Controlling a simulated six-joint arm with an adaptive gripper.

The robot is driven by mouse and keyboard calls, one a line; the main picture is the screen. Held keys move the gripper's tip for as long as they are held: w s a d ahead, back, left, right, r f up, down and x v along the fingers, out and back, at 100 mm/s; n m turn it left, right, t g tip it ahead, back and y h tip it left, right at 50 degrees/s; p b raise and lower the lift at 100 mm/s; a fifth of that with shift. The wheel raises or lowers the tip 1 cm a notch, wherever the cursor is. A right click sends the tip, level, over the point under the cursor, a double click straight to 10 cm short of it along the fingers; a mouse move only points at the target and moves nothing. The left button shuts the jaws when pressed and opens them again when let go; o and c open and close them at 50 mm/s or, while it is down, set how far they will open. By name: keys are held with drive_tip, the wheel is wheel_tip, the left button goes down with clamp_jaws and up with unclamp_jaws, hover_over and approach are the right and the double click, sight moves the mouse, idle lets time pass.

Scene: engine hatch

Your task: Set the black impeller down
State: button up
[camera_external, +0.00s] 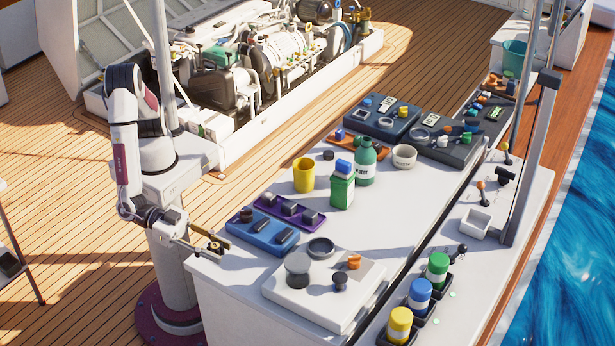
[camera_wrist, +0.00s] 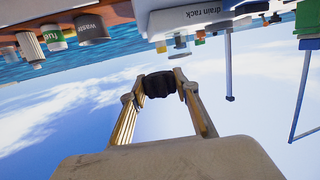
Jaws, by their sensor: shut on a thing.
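In the wrist view the black impeller (camera_wrist: 160,84) is a dark, lobed piece held between the two tan fingertips of my gripper (camera_wrist: 159,86). My gripper is shut on it, with sky behind and the scene upside down. In the external view my gripper (camera_external: 214,244) is at the near left corner of the white worktop (camera_external: 232,290), left of the blue tray (camera_external: 262,238). The impeller is too small there to make out clearly. A white rack (camera_wrist: 190,18) labelled "drain rack" shows at the top of the wrist view.
The blue tray holds dark parts, with a purple tray (camera_external: 290,211) behind it. A white board (camera_external: 310,304) with round parts lies to the right. A yellow cup (camera_external: 303,175), a green bottle (camera_external: 365,164) and a green container (camera_external: 342,190) stand farther back. The worktop between them has bare areas.

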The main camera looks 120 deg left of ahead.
sight(219, 243)
drive_tip(key=shift+w+r+m+h, duration=0.15)
drive_tip(key=shift+w+m+h, duration=0.4)
drive_tip(key=shift+h, duration=0.15)
drive_tip(key=shift+w+a+r+m+h, duration=0.1)
drive_tip(key=shift+w+a+m+h, duration=0.1)
drive_tip(key=shift+w+m+h, duration=0.25)
drive_tip(key=shift+w+a+r+h, duration=0.1)
drive_tip(key=shift+w+a+h, duration=0.25)
drive_tip(key=shift+a+h, duration=0.1)
drive_tip(key=w+a+r, duration=0.1)
drive_tip(key=a, duration=2.7)
drive_tip(key=shift+w+r, duration=0.25)
drive_tip(key=shift+w, duration=0.1)
